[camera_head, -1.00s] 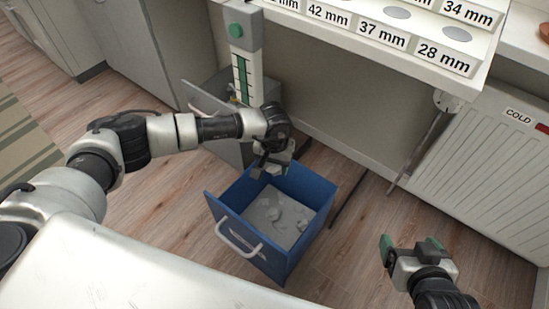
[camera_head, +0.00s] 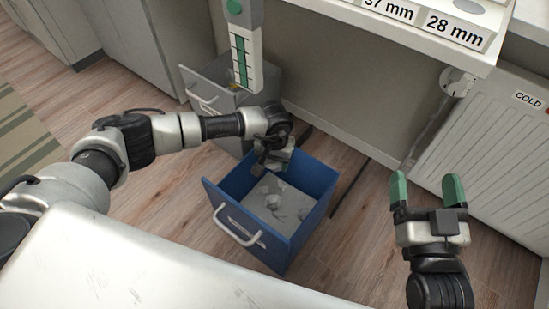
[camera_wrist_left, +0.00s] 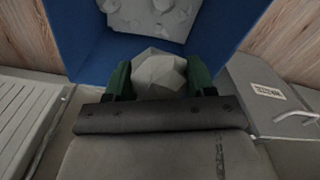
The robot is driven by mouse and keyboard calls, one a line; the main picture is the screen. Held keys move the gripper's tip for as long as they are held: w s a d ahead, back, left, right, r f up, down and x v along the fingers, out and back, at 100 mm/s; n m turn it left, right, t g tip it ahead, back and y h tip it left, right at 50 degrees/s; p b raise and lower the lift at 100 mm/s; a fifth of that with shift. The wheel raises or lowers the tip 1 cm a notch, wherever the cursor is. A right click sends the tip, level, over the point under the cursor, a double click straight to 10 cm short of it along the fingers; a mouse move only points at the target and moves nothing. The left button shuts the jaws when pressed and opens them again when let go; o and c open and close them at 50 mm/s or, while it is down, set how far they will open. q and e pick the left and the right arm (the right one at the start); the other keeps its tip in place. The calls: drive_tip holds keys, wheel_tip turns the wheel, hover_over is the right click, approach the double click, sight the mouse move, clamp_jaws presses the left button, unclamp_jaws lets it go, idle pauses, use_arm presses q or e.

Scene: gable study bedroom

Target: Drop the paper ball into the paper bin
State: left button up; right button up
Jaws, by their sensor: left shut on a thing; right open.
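My left gripper (camera_head: 268,158) is shut on the paper ball, a crumpled pale grey lump (camera_wrist_left: 160,72) between its green fingertips in the left wrist view. The gripper is at the far side of the blue paper bin (camera_head: 310,228), close to its rim. The bin is open-topped with a white handle, and crumpled paper (camera_head: 285,203) lies inside. In the wrist view the blue bin wall (camera_wrist_left: 85,45) is just beyond the ball. The ball is hard to make out in the head view. My right gripper (camera_head: 428,190) is open and empty, right of the bin.
A grey bin (camera_head: 205,82) with a handle stands behind and left of the blue one. A white slab with size labels (camera_head: 455,28) overhangs at the back. A white radiator (camera_head: 505,150) is at the right. Wooden floor (camera_head: 340,240) is clear between bin and right gripper.

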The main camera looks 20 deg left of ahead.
use_arm(q)
drive_tip(key=shift+f, duration=0.3)
use_arm(e)
drive_tip(key=shift+s+a+r+t, duration=0.1)
drive_tip(key=shift+s+r+t, duration=0.05)
drive_tip(key=shift+r+t, duration=0.45)
use_arm(q)
drive_tip(key=o, duration=1)
drive_tip(key=shift+c, duration=0.2)
drive_tip(key=shift+r, duration=0.1)
drive_tip(key=shift+r, duration=0.25)
wheel_tip(320, 180, up, 9)
drive_tip(key=p, duration=0.2)
drive_tip(key=shift+r+p, duration=0.2)
drive_tip(key=shift+p, duration=0.1)
drive_tip(key=shift+r, duration=0.4)
use_arm(e)
wheel_tip(320, 180, down, 8)
drive_tip(key=s+d+g+h, duration=0.1)
drive_tip(key=d+g+h, duration=0.1)
drive_tip(key=g, duration=0.5)
drive_tip(key=shift+s+f+g, duration=0.2)
drive_tip(key=shift+g, duration=0.1)
